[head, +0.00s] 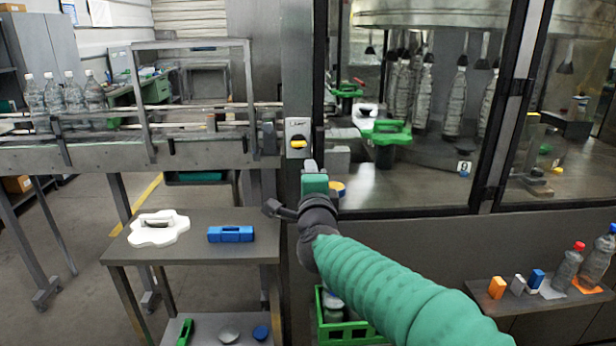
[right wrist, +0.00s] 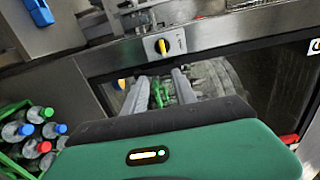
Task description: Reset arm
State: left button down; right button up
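My right arm comes in from the lower right of the head view in a green sleeve. Its gripper (head: 311,166) is raised in front of the machine's post, just below a switch panel with a yellow knob (head: 298,141). In the right wrist view the two fingers of the gripper (right wrist: 158,82) stand apart with nothing between them. The yellow knob (right wrist: 161,46) shows beyond the fingertips, apart from them. My left gripper is not in view.
A side table (head: 118,248) holds a white piece and a blue block (head: 231,234). A green crate (head: 343,332) with bottles stands below my arm. Glass doors (head: 400,190) enclose the machine. A conveyor (head: 110,152) carries bottles at left. A low shelf (head: 540,311) stands at right.

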jog(key=s+d+f+n+g+y+p, duration=0.1)
jog(key=s+d+f+n+g+p, duration=0.25)
jog(key=s+f+n, duration=0.4)
jog(key=s+d+f+n+g+p, duration=0.2)
jog(key=s+d+f+n+g, duration=0.25)
jog(key=s+f, duration=0.6)
jog(key=s+d+f+n+g+p, duration=0.1)
jog(key=s+d+f+n+g, duration=0.1)
jog(key=s+f, duration=0.2)
jog(key=s+d+f+n+g+h, duration=0.1)
jog(key=s+d+f+n+g, duration=0.1)
jog(key=s, duration=0.6)
jog(key=s+d+f+n+g+p, duration=0.1)
jog(key=s+d+f+n+g, duration=0.1)
jog(key=s+f, duration=0.4)
jog(key=shift+s+d+f+g+p, duration=0.35)
jog(key=shift+d+f+g, duration=0.25)
jog(key=shift+d, duration=0.5)
